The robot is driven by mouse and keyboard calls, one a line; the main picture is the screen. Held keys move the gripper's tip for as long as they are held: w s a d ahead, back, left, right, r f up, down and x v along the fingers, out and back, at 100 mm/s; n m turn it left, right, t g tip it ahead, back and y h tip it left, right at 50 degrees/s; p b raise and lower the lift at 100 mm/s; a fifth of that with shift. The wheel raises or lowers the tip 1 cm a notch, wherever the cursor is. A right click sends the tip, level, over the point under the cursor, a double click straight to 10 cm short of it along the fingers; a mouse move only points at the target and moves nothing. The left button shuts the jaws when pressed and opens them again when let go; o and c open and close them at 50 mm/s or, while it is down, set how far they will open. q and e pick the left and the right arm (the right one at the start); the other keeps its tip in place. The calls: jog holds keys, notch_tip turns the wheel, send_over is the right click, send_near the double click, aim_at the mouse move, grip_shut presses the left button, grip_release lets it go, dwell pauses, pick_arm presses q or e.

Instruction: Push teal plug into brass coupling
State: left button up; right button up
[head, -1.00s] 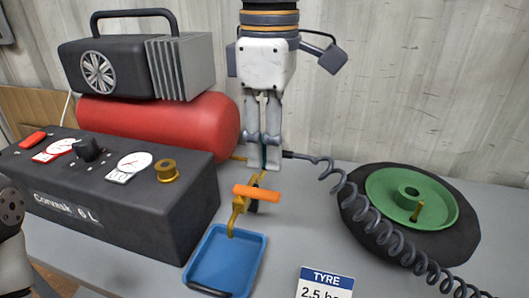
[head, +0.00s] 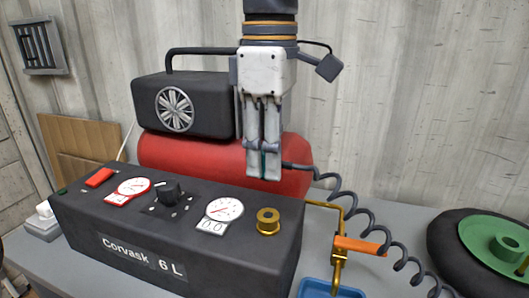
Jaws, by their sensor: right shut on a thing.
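My right gripper (head: 264,172) points down and is shut on the teal plug (head: 263,162). Only a thin teal strip of the plug shows between the fingers; the rest is hidden. A dark coiled hose (head: 328,182) runs off to the right from the plug. The brass coupling (head: 268,220) stands upright on the top right of the black console, its round opening facing up. The gripper tips appear above and slightly behind the coupling, with a gap between them. My left gripper is not in view.
The black console (head: 160,262) has two gauges, a knob and a red switch. Behind it are the red tank (head: 190,155) and the black compressor (head: 200,105). At right are a brass pipe with an orange lever (head: 360,245), a blue tray (head: 330,290) and a tyre with green hub (head: 490,240).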

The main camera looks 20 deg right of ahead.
jog(key=shift+f, duration=2.9)
jog(key=shift+f, duration=0.6)
jog(key=o, duration=1.1)
jog(key=shift+o, duration=0.2)
notch_tip(320, 180, up, 12)
